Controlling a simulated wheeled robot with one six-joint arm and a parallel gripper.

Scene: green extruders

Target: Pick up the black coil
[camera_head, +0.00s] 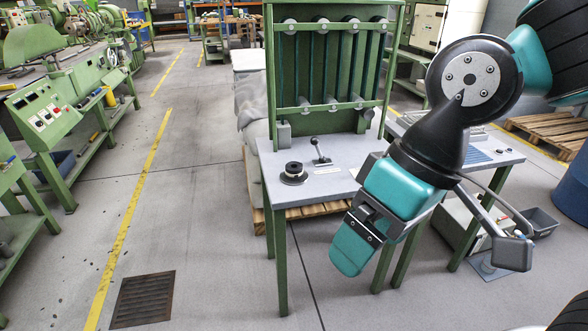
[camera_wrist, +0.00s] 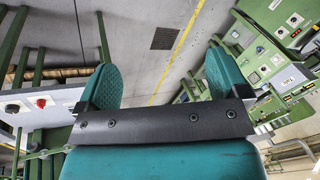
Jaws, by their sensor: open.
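The black coil (camera_head: 293,173) sits on the grey top of a green-framed table (camera_head: 340,182), near its left end. A pale core shows in its top. My gripper (camera_head: 352,247) hangs in front of the table, to the right of the coil and apart from it, its teal fingers pointing down and left. In the wrist view my gripper (camera_wrist: 161,78) has its two teal fingers spread with nothing between them. I cannot make out the coil in the wrist view.
A small black lever (camera_head: 320,152) stands right of the coil. A green rack (camera_head: 332,70) rises behind the table. A green machine with a control panel (camera_head: 45,113) stands at left. A blue drum (camera_head: 574,190) stands at right.

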